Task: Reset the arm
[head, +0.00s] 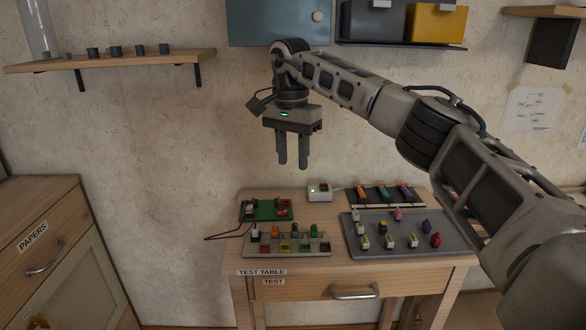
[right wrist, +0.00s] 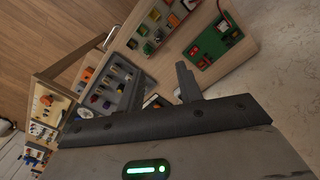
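My right arm reaches in from the right in the head view. Its gripper (head: 292,165) points straight down and hangs in the air above the back of the test table (head: 340,290). The two fingers are parallel with a gap between them and nothing held. In the right wrist view the fingers of the right gripper (right wrist: 160,82) also stand apart, with the table and its boards beyond them. My left gripper is not in view.
On the table are a green circuit board (head: 265,210), a light component board (head: 287,244), a grey tray of small parts (head: 375,247), a dark rack (head: 385,194) and a small white box (head: 319,192). A shelf (head: 120,60) and blue cabinet (head: 278,22) are on the wall.

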